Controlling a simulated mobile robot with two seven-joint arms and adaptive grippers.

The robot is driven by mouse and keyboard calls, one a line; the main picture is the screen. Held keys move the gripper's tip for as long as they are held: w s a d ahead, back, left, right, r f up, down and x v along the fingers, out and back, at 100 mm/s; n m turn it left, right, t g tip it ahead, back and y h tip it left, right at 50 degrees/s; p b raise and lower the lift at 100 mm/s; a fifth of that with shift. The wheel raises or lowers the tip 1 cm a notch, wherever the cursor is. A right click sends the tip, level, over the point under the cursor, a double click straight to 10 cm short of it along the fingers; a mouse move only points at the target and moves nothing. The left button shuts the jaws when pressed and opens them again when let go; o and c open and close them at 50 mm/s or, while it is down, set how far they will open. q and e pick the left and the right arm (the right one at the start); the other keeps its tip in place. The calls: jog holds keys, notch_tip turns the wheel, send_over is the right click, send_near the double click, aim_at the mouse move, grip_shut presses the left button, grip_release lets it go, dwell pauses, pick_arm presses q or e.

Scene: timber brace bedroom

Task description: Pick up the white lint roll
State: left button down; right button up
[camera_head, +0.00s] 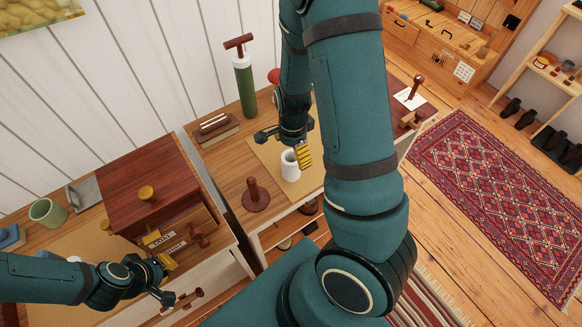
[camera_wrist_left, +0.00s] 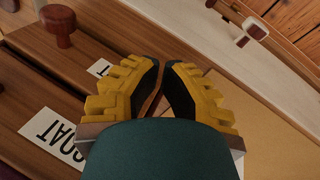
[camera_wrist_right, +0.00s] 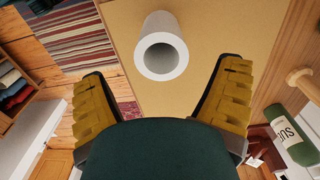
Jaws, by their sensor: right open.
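The white lint roll (camera_head: 290,172) stands upright on a tan mat (camera_head: 268,154) on the wooden cabinet top. In the right wrist view the lint roll (camera_wrist_right: 161,62) appears as a hollow white tube, beyond and between the fingers. My right gripper (camera_head: 290,150) is just above and behind the roll in the head view. The right gripper (camera_wrist_right: 163,92) is open and empty, its fingers apart. My left gripper (camera_head: 165,277) is at the lower left, by the dark wooden drawer box. The left gripper (camera_wrist_left: 163,66) has its fingertips together with nothing visible between them.
A dark red peg stand (camera_head: 256,196) is left of the roll. The drawer box (camera_head: 150,185) and green cup (camera_head: 47,212) are at left. My right arm hides part of the cabinet.

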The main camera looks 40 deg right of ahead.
aim_at(291, 162)
pick_arm(q)
jog(key=shift+f+b, duration=0.75)
jog(key=shift+f, duration=0.1)
pick_arm(e)
notch_tip(291, 162, down, 6)
jog(key=shift+w+a+r, duration=0.1)
jog(key=shift+a, duration=0.05)
jog(key=c, duration=1.3)
